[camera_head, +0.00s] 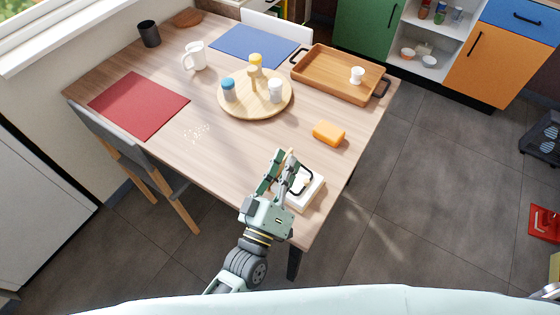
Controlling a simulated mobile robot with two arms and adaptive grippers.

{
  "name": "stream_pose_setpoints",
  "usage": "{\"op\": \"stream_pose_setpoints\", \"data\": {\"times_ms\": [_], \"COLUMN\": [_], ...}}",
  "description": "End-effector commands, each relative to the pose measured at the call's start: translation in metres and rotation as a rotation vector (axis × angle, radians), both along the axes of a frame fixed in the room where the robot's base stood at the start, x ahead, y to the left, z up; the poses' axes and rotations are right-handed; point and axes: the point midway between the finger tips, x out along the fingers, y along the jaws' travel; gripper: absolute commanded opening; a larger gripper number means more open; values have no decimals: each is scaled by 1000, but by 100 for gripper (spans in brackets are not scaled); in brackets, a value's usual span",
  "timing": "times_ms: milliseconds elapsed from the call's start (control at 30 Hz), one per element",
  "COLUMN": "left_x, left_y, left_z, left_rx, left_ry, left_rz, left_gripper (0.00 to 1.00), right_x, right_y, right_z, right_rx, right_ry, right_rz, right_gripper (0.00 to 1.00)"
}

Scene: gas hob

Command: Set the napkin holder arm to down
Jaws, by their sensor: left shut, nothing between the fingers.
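The napkin holder (304,197) is a white block at the near right corner of the table. Its arm (311,179) is a thin black bar that curves over the top, with a small light knob near it. I cannot tell whether the arm rests on the napkins or stands off them. My left gripper (283,157) is shut and empty, its fingers over the far left side of the holder, partly hiding the holder and its arm. I cannot tell whether the fingers touch the arm. My right gripper does not show.
An orange sponge-like block (329,133) lies just beyond the holder. A round board (230,104) with several shakers and a wooden tray (316,81) with a white cup (357,75) stand farther back. The table left of my gripper is mostly clear, with white crumbs (196,132).

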Motion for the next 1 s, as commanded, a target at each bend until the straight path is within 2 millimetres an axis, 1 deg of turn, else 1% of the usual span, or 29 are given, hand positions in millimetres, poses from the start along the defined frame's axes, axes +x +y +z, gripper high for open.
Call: {"op": "stream_pose_setpoints", "data": {"times_ms": [33, 167, 467, 1000], "left_x": [-2, -6, -10, -11], "left_y": [-2, -7, -13, -14], "left_z": [-3, -6, -10, -10], "left_rx": [27, 88, 85, 84], "left_ry": [-22, -72, -70, -69], "left_rz": [-1, -1, 0, 0], "left_gripper": [0, 0, 0, 0], "right_x": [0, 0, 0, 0], "right_y": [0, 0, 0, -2], "right_z": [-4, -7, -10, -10], "right_rx": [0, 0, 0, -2], "right_ry": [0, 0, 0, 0], "right_rz": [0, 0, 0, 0], "right_gripper": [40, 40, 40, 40]}}
